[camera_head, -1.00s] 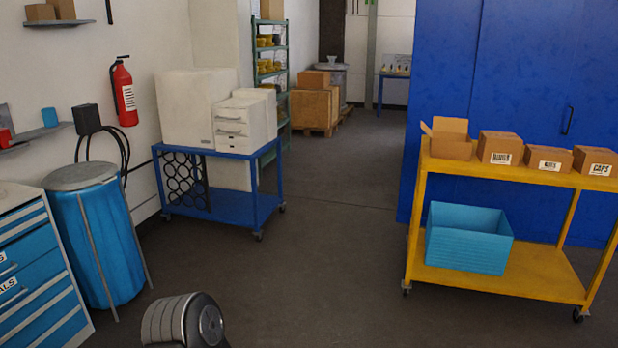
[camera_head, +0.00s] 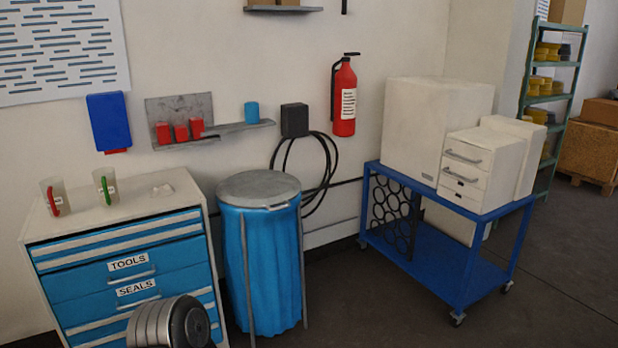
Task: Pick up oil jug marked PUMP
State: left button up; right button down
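Two clear jugs stand upright on top of the blue and white drawer cabinet (camera_head: 130,215) at the left. The left jug (camera_head: 52,197) has a red handle and the right jug (camera_head: 106,186) has a green handle. Each seems to carry a small white label, too small to read, so I cannot tell which is marked PUMP. A grey rounded part of my own arm shows at the bottom, in front of the cabinet. Neither gripper is in view.
A blue bin (camera_head: 265,255) with a grey lid stands right of the cabinet. A blue cart (camera_head: 455,260) carries white boxes. A wall shelf (camera_head: 215,133) and a fire extinguisher (camera_head: 344,98) are behind. Floor is open at the lower right.

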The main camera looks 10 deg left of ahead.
aim_at(104, 178)
jog(key=i+j+u, duration=0.1)
jog(key=i+u, duration=0.15)
jog(key=i, duration=0.25)
jog(key=i+u, duration=0.3)
jog(key=i, duration=0.2)
jog(key=i+l+u, duration=0.25)
jog(key=i, duration=0.25)
jog(key=i+l+u, duration=0.1)
jog(key=i+u, duration=0.15)
jog(key=i, duration=0.25)
jog(key=i+l+u, duration=0.3)
jog(key=i, duration=0.2)
